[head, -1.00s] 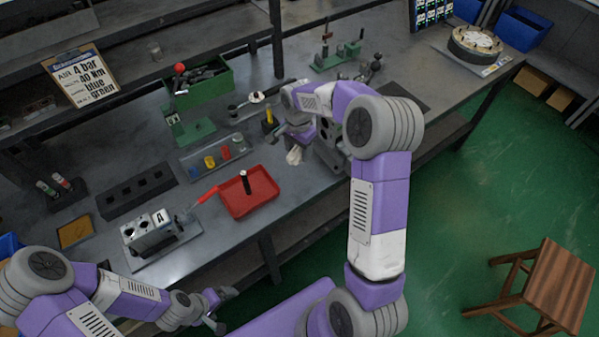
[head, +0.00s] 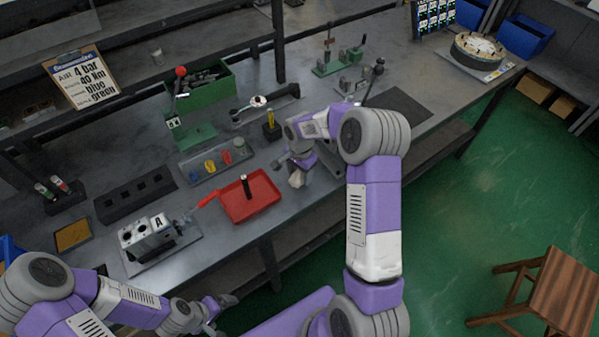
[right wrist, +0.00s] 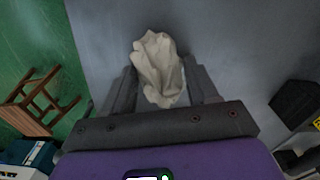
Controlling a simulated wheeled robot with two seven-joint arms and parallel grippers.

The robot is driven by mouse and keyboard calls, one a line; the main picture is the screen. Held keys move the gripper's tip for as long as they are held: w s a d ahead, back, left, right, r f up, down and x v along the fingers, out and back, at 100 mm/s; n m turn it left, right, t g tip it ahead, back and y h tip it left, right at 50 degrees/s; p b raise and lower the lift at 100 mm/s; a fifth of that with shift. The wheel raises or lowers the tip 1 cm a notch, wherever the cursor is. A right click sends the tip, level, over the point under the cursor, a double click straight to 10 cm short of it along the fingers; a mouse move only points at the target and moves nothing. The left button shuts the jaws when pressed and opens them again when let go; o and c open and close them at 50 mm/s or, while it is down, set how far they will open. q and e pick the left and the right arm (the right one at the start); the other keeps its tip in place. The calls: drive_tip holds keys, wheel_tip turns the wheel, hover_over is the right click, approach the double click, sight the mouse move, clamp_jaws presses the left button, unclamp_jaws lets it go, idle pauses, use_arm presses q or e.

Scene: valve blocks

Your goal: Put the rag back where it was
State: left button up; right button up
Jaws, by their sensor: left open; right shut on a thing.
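The rag (right wrist: 158,66) is a crumpled off-white cloth. In the right wrist view it sits between the fingers of my right gripper (right wrist: 162,88), which is shut on it. In the head view the rag (head: 297,180) hangs below my right gripper (head: 293,165), close to the front edge of the bench (head: 330,225) and right of the red tray. Whether it touches the bench is hard to tell. My left gripper (head: 222,308) is open and empty, low in front of the bench.
A red tray (head: 236,207) with a dark upright piece stands left of the rag. A valve block marked A (head: 150,236) is further left. A green bin (head: 205,88), a yellow-handled tool (head: 271,128) and a dark mat (head: 398,108) lie around. A stool (head: 560,295) stands on the floor.

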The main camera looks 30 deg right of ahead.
sight(296, 172)
drive_tip(key=shift+f, duration=0.3)
drive_tip(key=o, duration=1)
drive_tip(key=shift+r, duration=0.15)
drive_tip(key=r, duration=0.2)
drive_tip(key=r+p, duration=0.1)
drive_tip(key=r, duration=0.1)
drive_tip(key=a+r, duration=0.1)
drive_tip(key=r, duration=0.1)
drive_tip(key=shift+w+r, duration=0.25)
drive_tip(key=shift+r, duration=0.1)
drive_tip(key=shift+r+p, duration=0.3)
drive_tip(key=shift+r, duration=0.1)
drive_tip(key=shift+s+f, duration=0.1)
